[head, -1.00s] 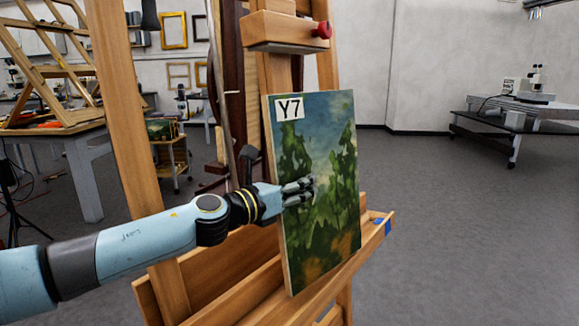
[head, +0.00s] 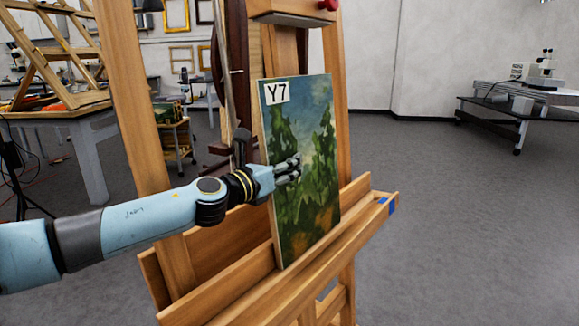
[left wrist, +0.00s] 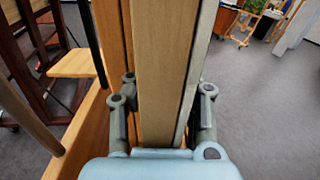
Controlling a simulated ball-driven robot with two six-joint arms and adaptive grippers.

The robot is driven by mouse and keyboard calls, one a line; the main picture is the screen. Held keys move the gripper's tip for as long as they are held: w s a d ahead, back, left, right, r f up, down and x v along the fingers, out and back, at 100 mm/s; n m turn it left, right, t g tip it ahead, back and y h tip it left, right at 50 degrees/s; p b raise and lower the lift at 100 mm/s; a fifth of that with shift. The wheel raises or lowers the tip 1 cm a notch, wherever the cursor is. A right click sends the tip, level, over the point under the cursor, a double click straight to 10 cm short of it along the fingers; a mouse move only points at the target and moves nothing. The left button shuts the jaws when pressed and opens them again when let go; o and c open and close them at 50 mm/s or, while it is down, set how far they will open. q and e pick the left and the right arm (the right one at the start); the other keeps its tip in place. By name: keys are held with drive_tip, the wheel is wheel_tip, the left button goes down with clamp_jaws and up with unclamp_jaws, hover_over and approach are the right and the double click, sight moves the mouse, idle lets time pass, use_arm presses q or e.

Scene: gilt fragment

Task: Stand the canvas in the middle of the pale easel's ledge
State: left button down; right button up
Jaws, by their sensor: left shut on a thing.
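The canvas (head: 305,150) is a painted green and blue landscape with a white "Y7" label at its top left. It stands nearly upright in front of the pale wooden easel (head: 130,100). Its bottom edge is at the easel's ledge (head: 355,222), behind the front lip; I cannot tell whether it touches. My left gripper (head: 288,168) is shut on the canvas's left edge, with fingers across its painted face. In the left wrist view the canvas's pale side edge (left wrist: 165,70) shows between the fingers (left wrist: 165,105). My right gripper is out of view.
A blue mark (head: 388,205) is at the ledge's right end. A red knob (head: 328,5) sits on the easel's upper clamp, above the canvas with a gap. A dark easel stands behind. The floor to the right is clear up to a wheeled table (head: 510,115).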

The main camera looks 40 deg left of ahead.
use_arm(q)
drive_tip(key=c, duration=1.2)
unclamp_jaws()
drive_tip(key=shift+w, duration=0.1)
drive_tip(key=shift+o, duration=0.5)
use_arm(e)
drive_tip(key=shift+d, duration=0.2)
use_arm(q)
drive_tip(key=shift+f, duration=0.1)
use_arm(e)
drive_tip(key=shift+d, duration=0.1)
use_arm(q)
drive_tip(key=s, duration=1.2)
drive_tip(key=shift+d, duration=0.4)
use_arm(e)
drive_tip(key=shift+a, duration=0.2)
